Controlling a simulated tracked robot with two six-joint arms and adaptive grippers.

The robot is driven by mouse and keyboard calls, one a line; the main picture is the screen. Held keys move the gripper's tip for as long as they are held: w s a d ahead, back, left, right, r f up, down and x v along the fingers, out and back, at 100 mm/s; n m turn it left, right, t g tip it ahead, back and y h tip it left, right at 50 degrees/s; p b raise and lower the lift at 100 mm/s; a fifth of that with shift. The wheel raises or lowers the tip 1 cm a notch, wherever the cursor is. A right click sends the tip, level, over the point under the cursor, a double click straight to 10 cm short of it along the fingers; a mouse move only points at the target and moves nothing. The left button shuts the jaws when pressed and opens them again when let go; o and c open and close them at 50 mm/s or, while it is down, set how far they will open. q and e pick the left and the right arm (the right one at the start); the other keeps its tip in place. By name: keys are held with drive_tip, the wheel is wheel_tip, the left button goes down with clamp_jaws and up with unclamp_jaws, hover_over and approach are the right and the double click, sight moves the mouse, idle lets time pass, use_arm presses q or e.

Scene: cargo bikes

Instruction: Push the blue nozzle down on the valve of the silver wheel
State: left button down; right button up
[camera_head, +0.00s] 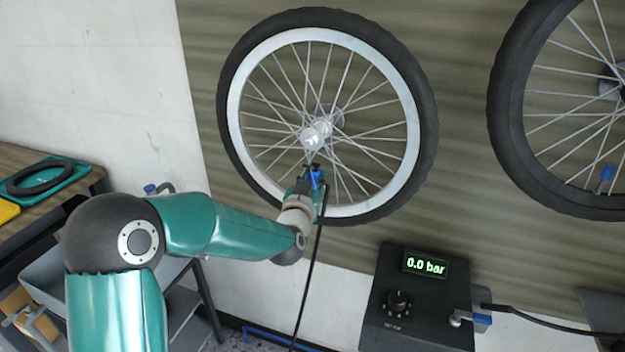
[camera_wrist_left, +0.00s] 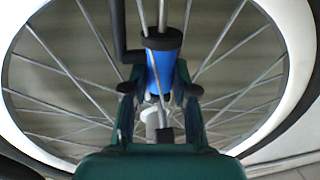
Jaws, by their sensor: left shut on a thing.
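The silver wheel (camera_head: 233,105), with a silver rim and black tyre, hangs upright against a striped panel. My left gripper (camera_head: 314,178) is in front of its lower spokes, between hub and bottom rim. It is shut on the blue nozzle (camera_head: 317,178), from which a black hose hangs. In the left wrist view the nozzle (camera_wrist_left: 164,62) stands upright between the fingers of my gripper (camera_wrist_left: 160,92), with spokes behind. A thin grey stem shows below the nozzle; I cannot tell whether it is the valve or whether they touch. My right gripper is not in view.
A bench with a green tray (camera_head: 70,180) stands at the left.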

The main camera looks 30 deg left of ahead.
use_arm(q)
drive_tip(key=shift+f+b, duration=0.2)
drive_tip(key=shift+b, duration=0.1)
idle(0.4)
drive_tip(key=c, duration=0.7)
unclamp_jaws()
drive_tip(key=shift+f, duration=0.1)
drive_tip(key=shift+b+v, duration=1.65)
drive_tip(key=shift+v, duration=3.35)
